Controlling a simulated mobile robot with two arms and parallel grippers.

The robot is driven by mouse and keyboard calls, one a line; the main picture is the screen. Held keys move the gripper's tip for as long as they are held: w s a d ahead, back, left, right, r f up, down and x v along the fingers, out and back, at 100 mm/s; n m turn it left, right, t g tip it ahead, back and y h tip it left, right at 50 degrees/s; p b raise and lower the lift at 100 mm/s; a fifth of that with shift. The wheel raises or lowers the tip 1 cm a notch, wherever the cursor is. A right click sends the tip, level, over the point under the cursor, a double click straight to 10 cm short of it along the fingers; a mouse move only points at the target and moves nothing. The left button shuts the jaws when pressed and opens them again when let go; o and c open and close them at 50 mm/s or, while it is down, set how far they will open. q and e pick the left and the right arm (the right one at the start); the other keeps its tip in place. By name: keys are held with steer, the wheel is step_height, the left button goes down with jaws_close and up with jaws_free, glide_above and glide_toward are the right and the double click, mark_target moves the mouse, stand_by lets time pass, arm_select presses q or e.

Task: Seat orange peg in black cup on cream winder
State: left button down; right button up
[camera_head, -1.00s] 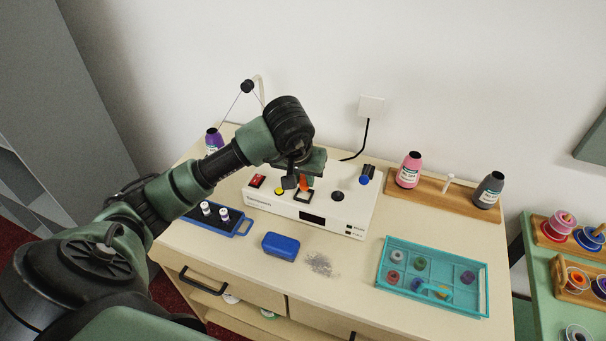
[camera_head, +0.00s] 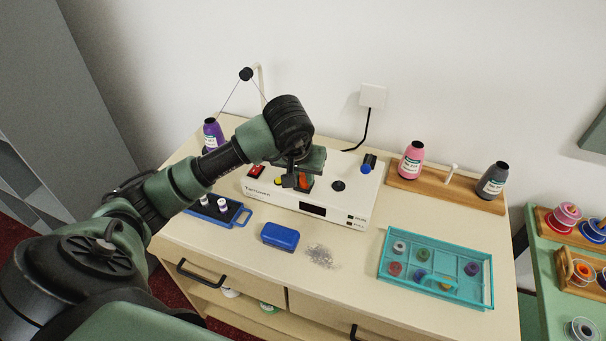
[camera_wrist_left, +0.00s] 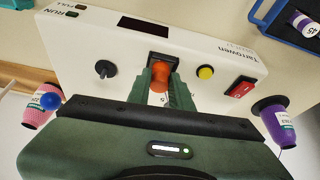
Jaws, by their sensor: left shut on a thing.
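The cream winder (camera_head: 336,208) stands at the back of the counter. My left gripper (camera_head: 298,182) is over its top, jaws shut on the orange peg (camera_head: 305,182). In the left wrist view the peg (camera_wrist_left: 160,77) shows between the green fingers (camera_wrist_left: 159,92), lined up with the black cup (camera_wrist_left: 158,57), a square dark socket in the winder's top. The peg's lower end is at the cup's opening; I cannot tell how deep it sits. In the head view the gripper and peg hide most of the cup. My right gripper is not in view.
Near the cup are a yellow button (camera_wrist_left: 205,72), a red switch (camera_wrist_left: 242,88) and a black knob (camera_wrist_left: 105,69). A blue box (camera_head: 280,236), a teal tray (camera_head: 385,268) and a wooden rack with cones (camera_head: 430,189) share the counter. Bare counter lies around the thread scraps.

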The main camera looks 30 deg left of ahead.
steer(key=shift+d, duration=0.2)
arm_select(q)
steer(key=c, duration=1.2)
jaws_free()
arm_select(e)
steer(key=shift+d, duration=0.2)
arm_select(q)
steer(key=b+v, duration=0.1)
steer(key=v, duration=0.6)
steer(key=shift+s+r, duration=0.15)
steer(key=shift+r, duration=0.25)
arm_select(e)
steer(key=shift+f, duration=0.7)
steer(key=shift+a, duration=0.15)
